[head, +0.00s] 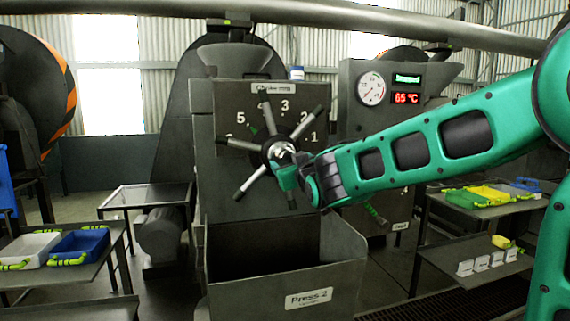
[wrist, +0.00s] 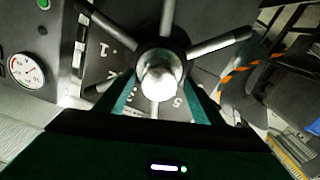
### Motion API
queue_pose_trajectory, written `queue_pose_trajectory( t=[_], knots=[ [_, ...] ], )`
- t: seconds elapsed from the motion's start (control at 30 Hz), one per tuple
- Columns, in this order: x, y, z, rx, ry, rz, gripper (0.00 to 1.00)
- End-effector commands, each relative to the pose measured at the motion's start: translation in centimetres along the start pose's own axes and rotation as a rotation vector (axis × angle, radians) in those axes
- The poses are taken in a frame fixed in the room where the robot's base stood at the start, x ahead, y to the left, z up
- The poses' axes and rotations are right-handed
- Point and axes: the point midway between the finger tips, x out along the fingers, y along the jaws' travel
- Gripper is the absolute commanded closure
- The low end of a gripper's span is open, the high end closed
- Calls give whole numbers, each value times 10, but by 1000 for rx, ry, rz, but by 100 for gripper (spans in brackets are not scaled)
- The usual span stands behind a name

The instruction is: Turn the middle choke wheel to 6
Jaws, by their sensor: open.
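The choke wheel (head: 267,149) of Press 2 has a dark hub and several pale spokes with black grips. It stands in front of a dark dial plate (head: 229,104) with white numbers; 1, 3 and 5 read clearly. A small green mark shows beside the 5; I cannot tell exactly where it points. My gripper (head: 289,172) is in front of the hub and hides part of the wheel's lower right. In the wrist view the wheel's bright hub end (wrist: 160,80) lies between the two open green fingers (wrist: 162,101). I cannot tell whether they touch it.
An open-topped bin labelled Press 2 (head: 308,299) is below the wheel. A gauge (head: 371,89) and a red display (head: 406,98) are on the machine to the right. Tables with trays (head: 78,246) stand at left and right (head: 482,212).

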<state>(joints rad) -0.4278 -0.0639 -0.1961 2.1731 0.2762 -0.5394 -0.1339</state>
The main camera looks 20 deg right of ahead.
Motion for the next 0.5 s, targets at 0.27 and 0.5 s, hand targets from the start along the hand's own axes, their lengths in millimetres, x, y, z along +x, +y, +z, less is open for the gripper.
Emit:
queue_pose_trajectory(
  t=[0.27,0.5],
  knots=[
    [25,1,0,0,-1,1,38],
    [27,1,0,0,-1,1,38]
  ],
)
